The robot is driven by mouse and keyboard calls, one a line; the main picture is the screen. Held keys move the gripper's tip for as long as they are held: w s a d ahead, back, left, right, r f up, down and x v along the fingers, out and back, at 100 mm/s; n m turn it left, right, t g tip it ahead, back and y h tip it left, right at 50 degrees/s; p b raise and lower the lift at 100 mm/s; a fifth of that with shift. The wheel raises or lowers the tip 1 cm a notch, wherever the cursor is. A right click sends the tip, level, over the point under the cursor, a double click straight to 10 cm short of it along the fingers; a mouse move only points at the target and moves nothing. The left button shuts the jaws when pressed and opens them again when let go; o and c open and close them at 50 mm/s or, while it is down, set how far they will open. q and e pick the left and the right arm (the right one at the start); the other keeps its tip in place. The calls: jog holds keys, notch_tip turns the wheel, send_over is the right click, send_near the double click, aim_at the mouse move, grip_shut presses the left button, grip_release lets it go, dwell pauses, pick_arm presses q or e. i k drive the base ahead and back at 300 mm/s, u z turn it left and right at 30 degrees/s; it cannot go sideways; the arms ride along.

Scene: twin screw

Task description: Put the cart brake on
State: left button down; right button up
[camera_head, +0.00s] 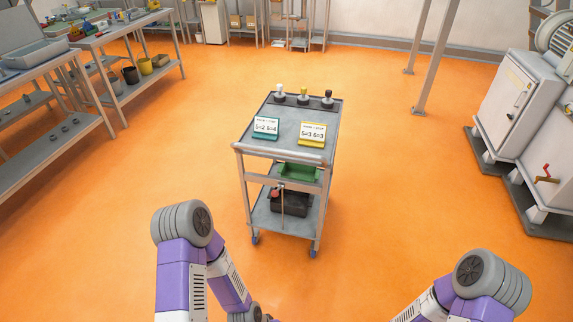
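The grey cart (287,152) stands on the orange floor in the middle of the view, ahead of my arms. A thin upright rod (282,205) shows at its front, with a small red knob (275,193) beside it near the lower shelf. I cannot tell whether this is the brake or which way it is set. Blue casters (313,252) show under the front legs. My two purple and grey arms are at the bottom of the view, apart from the cart. Both grippers are outside the view.
The cart top bears two cards, a teal-edged one (265,128) and a yellow-edged one (312,133), and several knobbed pieces at its back. A green bin (298,171) and a black box (290,203) sit below. Workbenches (130,38) are left, machine cabinets (516,100) right. The floor around the cart is clear.

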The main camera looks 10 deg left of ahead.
aim_at(274, 193)
jog(key=i, duration=1.5)
jog(key=u, duration=0.1)
